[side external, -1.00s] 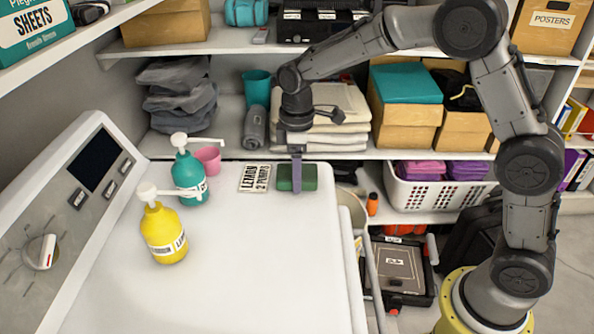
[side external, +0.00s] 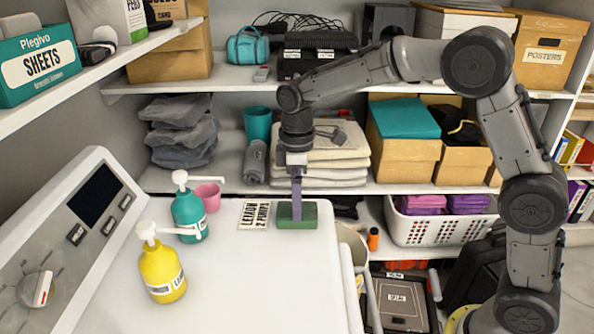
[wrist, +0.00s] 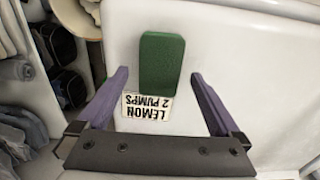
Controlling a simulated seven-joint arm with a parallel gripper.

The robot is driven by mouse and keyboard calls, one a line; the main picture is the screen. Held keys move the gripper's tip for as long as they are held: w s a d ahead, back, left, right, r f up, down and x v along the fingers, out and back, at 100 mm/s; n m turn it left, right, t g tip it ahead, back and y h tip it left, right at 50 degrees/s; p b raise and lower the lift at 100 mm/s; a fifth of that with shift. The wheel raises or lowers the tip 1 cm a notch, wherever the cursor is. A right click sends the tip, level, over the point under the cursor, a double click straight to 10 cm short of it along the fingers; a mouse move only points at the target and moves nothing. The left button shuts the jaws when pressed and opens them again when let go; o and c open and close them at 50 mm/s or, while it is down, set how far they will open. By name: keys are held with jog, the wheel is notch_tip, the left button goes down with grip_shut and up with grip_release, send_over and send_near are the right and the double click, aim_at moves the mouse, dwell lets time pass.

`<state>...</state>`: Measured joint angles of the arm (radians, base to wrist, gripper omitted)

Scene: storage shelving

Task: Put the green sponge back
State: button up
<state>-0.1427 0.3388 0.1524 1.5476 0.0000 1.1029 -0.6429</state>
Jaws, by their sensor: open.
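The green sponge (side external: 297,217) lies flat on the white machine top, near its back right edge. In the wrist view the sponge (wrist: 161,62) lies ahead of and between my two purple fingers. My gripper (side external: 297,203) points down at the sponge in the side view. In the wrist view my gripper (wrist: 160,88) is open, with a finger on each side and clear space between the fingers and the sponge. Whether the fingertips are down at the sponge's height I cannot tell. A "LEMON 2 PUMPS" card (side external: 254,215) lies beside the sponge; it also shows in the wrist view (wrist: 147,108).
A teal pump bottle (side external: 190,215), a yellow pump bottle (side external: 161,272) and a pink cup (side external: 208,196) stand on the machine top to the left. Shelves behind hold folded towels (side external: 325,160) and boxes. The front of the machine top is clear.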

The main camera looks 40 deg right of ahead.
notch_tip(320, 180, up, 8)
jog(key=s+d+r+m+t, duration=0.1)
jog(key=s+d+r+m, duration=0.15)
jog(key=s, duration=0.45)
jog(key=s+d+r+m+t, duration=0.2)
jog(key=s+r, duration=0.1)
jog(key=s, duration=0.3)
jog(key=s+d+f+m+t, duration=0.1)
jog(key=s+f+m, duration=0.1)
jog(key=s, duration=0.5)
jog(key=s+f+m+t, duration=0.1)
jog(key=s+f+m, duration=0.1)
jog(key=s+f, duration=0.2)
jog(key=s, duration=0.3)
jog(key=shift+s+d+t, duration=0.3)
jog(key=shift+s+d, duration=0.05)
jog(key=shift+d, duration=0.05)
jog(key=shift+m, duration=0.25)
